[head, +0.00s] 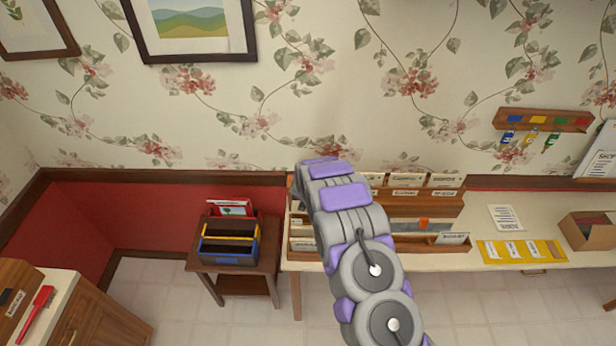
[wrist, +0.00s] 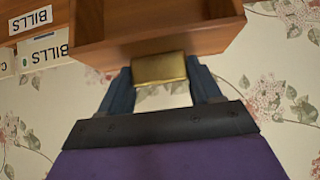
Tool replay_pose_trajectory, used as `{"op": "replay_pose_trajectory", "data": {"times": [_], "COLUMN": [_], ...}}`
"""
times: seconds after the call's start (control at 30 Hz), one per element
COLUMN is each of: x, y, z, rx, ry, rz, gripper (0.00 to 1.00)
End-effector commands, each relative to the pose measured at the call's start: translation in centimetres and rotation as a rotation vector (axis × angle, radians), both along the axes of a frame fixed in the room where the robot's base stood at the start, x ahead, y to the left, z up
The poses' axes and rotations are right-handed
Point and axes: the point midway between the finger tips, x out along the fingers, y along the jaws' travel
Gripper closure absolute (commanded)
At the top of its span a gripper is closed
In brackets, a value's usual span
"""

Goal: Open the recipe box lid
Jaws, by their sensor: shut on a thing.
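In the wrist view my gripper (wrist: 162,76) has its two dark blue fingers on either side of a brass tab (wrist: 160,69) and is shut on it. The tab sits at the edge of a brown wooden box part (wrist: 120,52), seemingly the recipe box or its lid. Raised wooden sides frame a recessed surface. How far the lid stands open cannot be told. In the head view my arm reaches toward the back table and hides the gripper, the tab and most of what lies behind.
Wooden tiered file racks (head: 425,205) with labelled cards stand on the cream table (head: 485,212). A yellow card strip (head: 521,252) and an open brown box (head: 588,231) lie to the right. A side table (head: 205,267) holds a file holder (head: 229,240). A key rack (head: 543,120) hangs on the wall.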

Motion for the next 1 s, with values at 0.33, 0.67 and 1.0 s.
{"op": "replay_pose_trajectory", "data": {"times": [0.33, 0.67, 1.0], "x": [0.33, 0.28, 0.05], "y": [0.1, 0.02, -0.12], "z": [0.56, 0.24, 0.24], "rx": [0.0, 0.0, 0.001], "ry": [-0.012, -0.006, -0.002], "rz": [0.001, 0.0, -0.001], "gripper": [0.91, 0.11, 0.11]}}
